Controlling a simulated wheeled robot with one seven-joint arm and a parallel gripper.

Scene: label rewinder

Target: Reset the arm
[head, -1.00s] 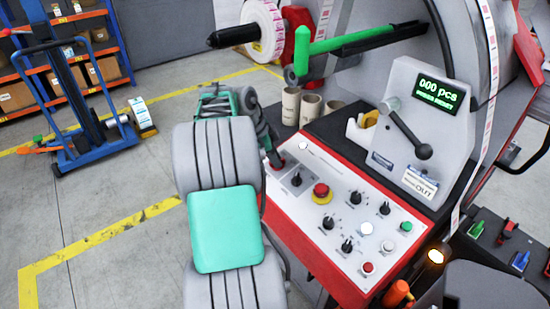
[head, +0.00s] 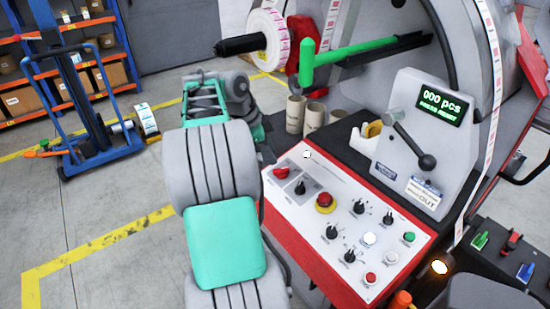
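My arm rises from the bottom centre of the head view, with grey ribbed links and teal covers, and bends at a grey and teal wrist section beside the rewinder's panel. What looks like the dark end of my gripper (head: 265,153) shows only in small part behind the arm, near the panel's left corner. Its fingers are hidden, so whether it is open or shut does not show. The white control panel (head: 320,238) with red sides carries a red switch (head: 281,172), a red emergency button on yellow (head: 324,202) and several black knobs. The display (head: 441,102) reads "000 pcs" above a smaller line.
Cardboard cores (head: 296,114) stand behind the panel, close to my arm. A label roll (head: 268,38) on a black spindle and a green bar (head: 350,47) stick out above. A blue lift trolley (head: 98,150) stands left.

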